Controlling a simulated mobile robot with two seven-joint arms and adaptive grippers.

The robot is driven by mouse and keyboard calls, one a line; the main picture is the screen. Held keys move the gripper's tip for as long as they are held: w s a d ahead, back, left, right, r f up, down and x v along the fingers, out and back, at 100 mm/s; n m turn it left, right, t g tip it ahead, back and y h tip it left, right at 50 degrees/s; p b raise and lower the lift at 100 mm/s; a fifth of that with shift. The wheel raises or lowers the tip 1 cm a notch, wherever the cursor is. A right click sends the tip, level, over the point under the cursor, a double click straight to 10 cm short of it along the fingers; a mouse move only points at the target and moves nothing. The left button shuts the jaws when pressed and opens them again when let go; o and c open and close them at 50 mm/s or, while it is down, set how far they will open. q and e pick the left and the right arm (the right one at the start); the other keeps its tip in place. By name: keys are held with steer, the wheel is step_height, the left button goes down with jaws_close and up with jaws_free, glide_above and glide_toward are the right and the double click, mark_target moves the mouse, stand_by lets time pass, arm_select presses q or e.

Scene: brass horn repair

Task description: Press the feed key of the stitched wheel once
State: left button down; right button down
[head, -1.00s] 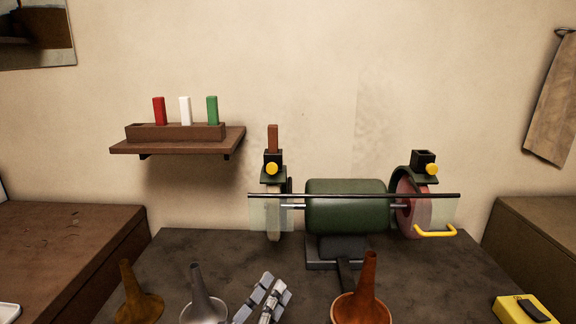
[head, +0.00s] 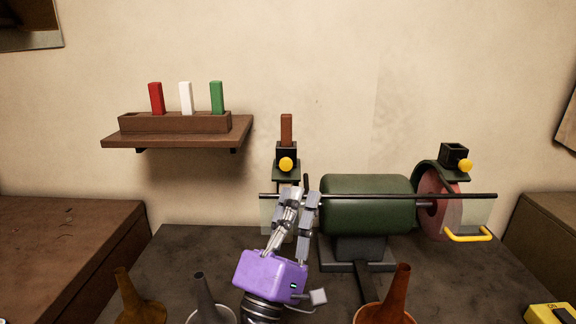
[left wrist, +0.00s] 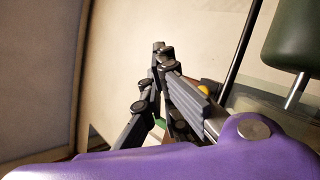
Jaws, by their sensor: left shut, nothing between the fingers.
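The lathe (head: 368,204) has a dark green motor body with a wheel at each end. The left wheel is pale and mostly hidden behind my gripper. The right wheel (head: 438,205) is pinkish. I cannot make out stitching on either. Above the left wheel a black feed box (head: 287,149) holds a brown bar (head: 286,129) and has a round yellow key (head: 286,164) on its front. A second yellow key (head: 466,165) is on the right feed box. My left gripper (head: 300,191) is shut and empty, its tips below the left key in the picture. Part of a yellow key (left wrist: 203,90) shows behind the fingers in the left wrist view.
A dark horizontal rod (head: 400,196) crosses in front of the motor and wheels. A yellow handle (head: 468,237) is at the right wheel. Several horn bells, including a copper one (head: 395,290), stand at the front. A wall shelf (head: 180,138) holds red, white and green bars.

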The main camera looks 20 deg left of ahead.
mark_target(286, 164)
arm_select(q)
steer(key=w+a+b, duration=0.1)
steer(key=w+a, duration=0.1)
steer(key=w, duration=0.6)
steer(key=shift+w+a, duration=0.35)
steer(key=shift+w, duration=0.05)
arm_select(e)
steer(key=shift+s+f, duration=0.1)
steer(key=shift+f, duration=0.5)
arm_select(q)
steer(key=shift+w, duration=0.1)
stand_by(0.6)
steer(key=shift+w+a+f, duration=0.1)
steer(key=shift+w, duration=0.2)
arm_select(e)
steer(key=shift+s+f, duration=0.1)
steer(key=shift+f, duration=0.05)
arm_select(q)
steer(key=shift+w+a+b, duration=0.3)
steer(key=shift+w+b, duration=0.05)
steer(key=shift+w, duration=0.25)
arm_select(e)
steer(key=shift+s+f, duration=0.2)
steer(key=shift+s, duration=0.1)
stand_by(1.1)
arm_select(q)
steer(key=shift+s, duration=0.1)
